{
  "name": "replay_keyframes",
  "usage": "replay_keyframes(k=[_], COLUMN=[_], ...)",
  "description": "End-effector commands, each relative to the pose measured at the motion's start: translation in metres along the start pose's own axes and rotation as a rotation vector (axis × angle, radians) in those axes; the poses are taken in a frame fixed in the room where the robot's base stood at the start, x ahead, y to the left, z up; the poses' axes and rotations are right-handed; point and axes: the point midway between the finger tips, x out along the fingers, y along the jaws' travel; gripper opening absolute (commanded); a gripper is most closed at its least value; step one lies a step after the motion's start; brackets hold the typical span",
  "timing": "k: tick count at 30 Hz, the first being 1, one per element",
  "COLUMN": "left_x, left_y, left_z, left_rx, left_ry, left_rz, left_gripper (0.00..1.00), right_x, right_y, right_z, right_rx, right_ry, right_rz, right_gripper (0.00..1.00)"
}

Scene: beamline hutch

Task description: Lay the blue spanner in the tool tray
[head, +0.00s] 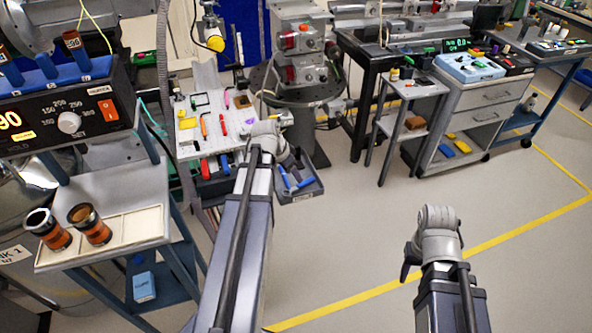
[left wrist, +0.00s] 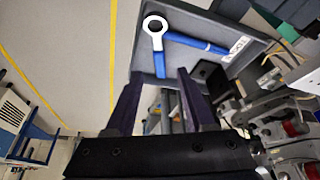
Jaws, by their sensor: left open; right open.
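The tool tray (head: 312,190) is a grey, shallow, labelled tray below the tool cart; its rim also shows in the left wrist view (left wrist: 206,17). The blue spanner (left wrist: 154,32), with a pale ring head and blue handle, lies in it, its lower handle end near my fingers in the picture. A second blue-handled tool (left wrist: 202,43) lies across the tray beside it. Blue handles show in the head view too. My right gripper (head: 409,262) is open and empty over clear floor.
A pegboard-like tool cart top (head: 215,142) with several hand tools stands behind the left arm. A bench with two copper-coloured cylinders (head: 92,224) is at left. A grey trolley (head: 472,110) stands at right. The floor (head: 370,220) between the arms is clear.

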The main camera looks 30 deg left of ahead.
Motion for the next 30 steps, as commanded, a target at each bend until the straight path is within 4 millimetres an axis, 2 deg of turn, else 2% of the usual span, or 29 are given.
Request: replay_keyframes(k=[1, 6, 10, 20, 23, 25, 30], left_x=[-0.017, -0.038, -0.044, -0.042, -0.038, -0.033, -0.021], left_y=[0.001, 0.001, 0.0, 0.003, 0.024, 0.054, 0.153], left_z=[-0.002, -0.002, -0.001, -0.001, -0.006, -0.013, -0.021], left_rx=[-0.001, 0.0, 0.0, 0.002, 0.008, 0.014, 0.028], left_ry=[0.0, 0.0, 0.0, -0.003, -0.026, -0.061, -0.194], left_rz=[0.0, 0.0, 0.001, 0.003, 0.019, 0.037, 0.066], left_gripper=[0.54, 0.54, 0.54, 0.54, 0.54, 0.54, 0.54], right_x=[-0.017, -0.036, -0.041, -0.039, -0.039, -0.039, -0.039], right_y=[0.002, 0.003, 0.004, 0.004, 0.004, 0.004, 0.004], right_z=[0.001, 0.002, 0.002, 0.002, 0.002, 0.002, 0.002], right_rx=[0.0, 0.0, 0.0, 0.0, 0.0, 0.0, 0.0], right_ry=[0.0, 0.0, 0.0, 0.0, 0.0, 0.0, 0.0], right_rz=[0.0, 0.0, 0.0, 0.0, 0.0, 0.0, 0.0], right_gripper=[0.5, 0.5, 0.5, 0.5, 0.5, 0.5, 0.5])
